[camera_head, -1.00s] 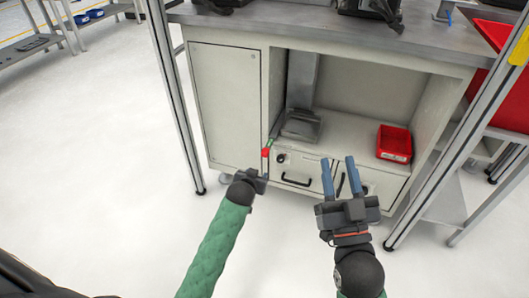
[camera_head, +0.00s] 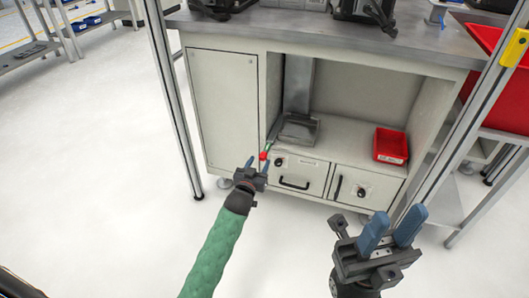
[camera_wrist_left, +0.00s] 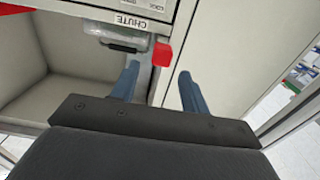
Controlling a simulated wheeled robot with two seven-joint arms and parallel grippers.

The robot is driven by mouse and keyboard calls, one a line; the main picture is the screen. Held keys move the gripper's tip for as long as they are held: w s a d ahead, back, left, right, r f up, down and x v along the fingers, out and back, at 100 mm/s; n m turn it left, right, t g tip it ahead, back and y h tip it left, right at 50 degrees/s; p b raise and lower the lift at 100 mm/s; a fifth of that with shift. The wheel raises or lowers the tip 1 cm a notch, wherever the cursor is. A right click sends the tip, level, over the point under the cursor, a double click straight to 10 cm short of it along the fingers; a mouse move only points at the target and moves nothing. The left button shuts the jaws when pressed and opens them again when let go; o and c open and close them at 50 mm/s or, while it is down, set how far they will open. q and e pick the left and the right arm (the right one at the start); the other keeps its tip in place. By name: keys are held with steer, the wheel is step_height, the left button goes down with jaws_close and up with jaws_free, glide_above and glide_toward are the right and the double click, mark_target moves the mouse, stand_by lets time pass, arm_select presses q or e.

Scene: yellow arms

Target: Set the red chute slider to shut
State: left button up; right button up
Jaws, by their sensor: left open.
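The chute slider's red knob (camera_head: 263,155) is at the cabinet front, left of the drawers, with a small green mark beside it. In the left wrist view the red knob (camera_wrist_left: 162,54) is beyond the fingertips, near a label reading CHUTE (camera_wrist_left: 132,22). My left gripper (camera_head: 258,161) is open with the knob just ahead of the gap between its blue fingers; I cannot tell whether they touch. A grey metal chute (camera_head: 299,84) comes down to a tray-like foot (camera_head: 299,128) in the open bay. My right gripper (camera_head: 396,218) is open and empty at lower right.
A red bin (camera_head: 391,145) sits on the bay's shelf at right. A metal frame post (camera_head: 172,100) stands left of the cabinet and another at right. The floor in front is clear.

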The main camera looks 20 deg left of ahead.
mark_target(265, 151)
arm_select(q)
steer(key=shift+w+d+b, duration=0.1)
steer(key=shift+w+b, duration=0.95)
steer(key=shift+w, duration=2.55)
steer(key=shift+c, duration=0.4)
jaws_close()
